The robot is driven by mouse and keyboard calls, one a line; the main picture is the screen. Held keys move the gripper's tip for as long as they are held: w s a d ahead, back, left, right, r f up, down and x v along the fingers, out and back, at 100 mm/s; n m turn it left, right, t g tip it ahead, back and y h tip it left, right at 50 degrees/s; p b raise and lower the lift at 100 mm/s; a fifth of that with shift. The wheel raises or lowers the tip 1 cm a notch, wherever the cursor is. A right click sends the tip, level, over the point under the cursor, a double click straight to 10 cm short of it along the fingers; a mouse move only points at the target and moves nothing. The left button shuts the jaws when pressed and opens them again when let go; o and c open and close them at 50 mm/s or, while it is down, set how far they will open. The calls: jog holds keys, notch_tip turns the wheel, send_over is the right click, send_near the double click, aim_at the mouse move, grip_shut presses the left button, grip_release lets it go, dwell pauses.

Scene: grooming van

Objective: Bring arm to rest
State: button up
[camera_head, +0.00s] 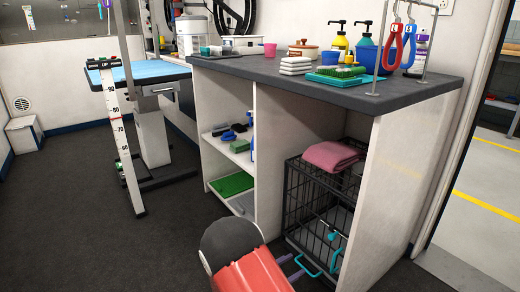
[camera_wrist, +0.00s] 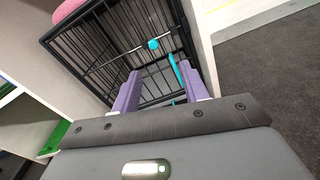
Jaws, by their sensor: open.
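My gripper (camera_head: 293,267) is low at the front of the counter, in front of a black wire crate. Its two purple fingers also show in the wrist view (camera_wrist: 158,85), spread apart with nothing held between them. My red and grey arm link hides part of the gripper in the head view. The crate (camera_head: 300,205) stands in the counter's right bay and also shows in the wrist view (camera_wrist: 103,38). Turquoise handle parts (camera_head: 312,268) are on the crate's front close to the fingers; whether they touch I cannot tell.
A folded pink towel (camera_head: 331,156) lies on the crate. The counter's right side panel (camera_head: 395,180) and middle divider (camera_head: 268,150) flank the bay. Left shelves hold brushes and a green mat (camera_head: 231,184). Bottles and towels crowd the countertop (camera_head: 235,64). Floor (camera_head: 90,225) at left is clear.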

jog(key=s+d+r+m+g+y+p, duration=0.25)
jog(key=s+d+r+m+g, duration=0.25)
jog(key=s+r+m, duration=0.3)
jog(key=s+d+r+m+g+y+p, duration=0.25)
jog(key=s+d+r+m+g, duration=0.3)
jog(key=r, duration=0.55)
jog(key=s+a+r+m+t+y+p, duration=0.3)
jog(key=s+r+m+t+y, duration=0.3)
jog(key=s+r+m+y, duration=0.3)
jog(key=s+a+r, duration=0.1)
jog(key=s+r, duration=0.3)
jog(key=shift+s+a+r, duration=0.15)
jog(key=shift+s+r, duration=0.1)
jog(key=shift+s, duration=0.05)
dwell(0.8)
